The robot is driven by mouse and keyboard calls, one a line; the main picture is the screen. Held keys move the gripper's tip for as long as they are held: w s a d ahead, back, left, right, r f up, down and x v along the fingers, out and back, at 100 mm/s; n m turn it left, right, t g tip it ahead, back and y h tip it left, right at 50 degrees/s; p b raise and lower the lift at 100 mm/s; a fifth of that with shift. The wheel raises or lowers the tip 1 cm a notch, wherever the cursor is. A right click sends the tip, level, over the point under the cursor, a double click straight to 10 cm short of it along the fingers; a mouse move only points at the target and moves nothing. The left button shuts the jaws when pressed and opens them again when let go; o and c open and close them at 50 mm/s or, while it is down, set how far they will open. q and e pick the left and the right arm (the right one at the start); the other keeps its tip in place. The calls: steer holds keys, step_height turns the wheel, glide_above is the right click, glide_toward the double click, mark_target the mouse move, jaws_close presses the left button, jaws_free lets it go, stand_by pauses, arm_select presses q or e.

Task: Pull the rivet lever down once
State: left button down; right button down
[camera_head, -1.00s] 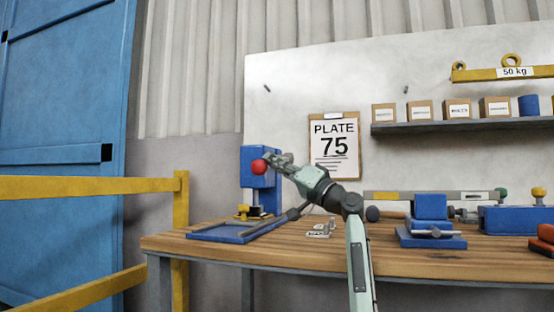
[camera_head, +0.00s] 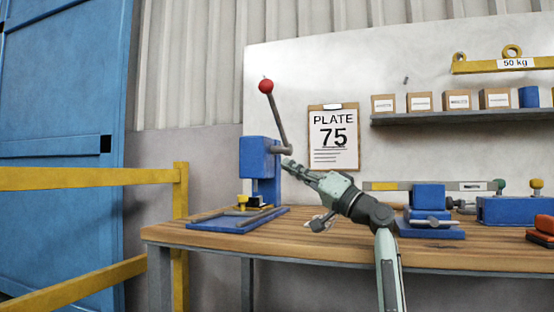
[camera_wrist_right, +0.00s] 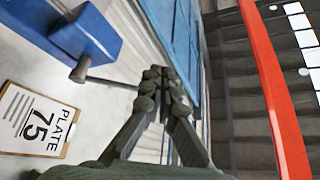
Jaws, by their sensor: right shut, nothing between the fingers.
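The blue rivet press (camera_head: 258,158) stands at the left end of the bench. Its lever (camera_head: 276,118) points up and slightly left from a grey hub, with a red ball (camera_head: 265,86) at its top end. My right gripper (camera_head: 290,165) is shut and empty, just right of the press and below the hub, clear of the ball. In the right wrist view the press (camera_wrist_right: 88,36) is at upper left, and its lever rod (camera_wrist_right: 108,81) runs toward my right gripper (camera_wrist_right: 161,76). Whether they touch is unclear. My left gripper is out of view.
A blue tray (camera_head: 215,224) lies at the press's foot on the wooden bench (camera_head: 330,247). A blue vise-like block (camera_head: 430,233) stands to the right. A "PLATE 75" clipboard (camera_head: 333,160) hangs behind. A yellow barrier (camera_head: 85,178) stands at left.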

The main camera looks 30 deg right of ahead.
steer(key=shift+r+v, duration=0.1)
steer(key=shift+v, duration=1.1)
steer(key=shift+r+v, duration=0.15)
steer(key=shift+v, duration=1)
steer(key=shift+s+d, duration=0.1)
steer(key=shift+d, duration=0.05)
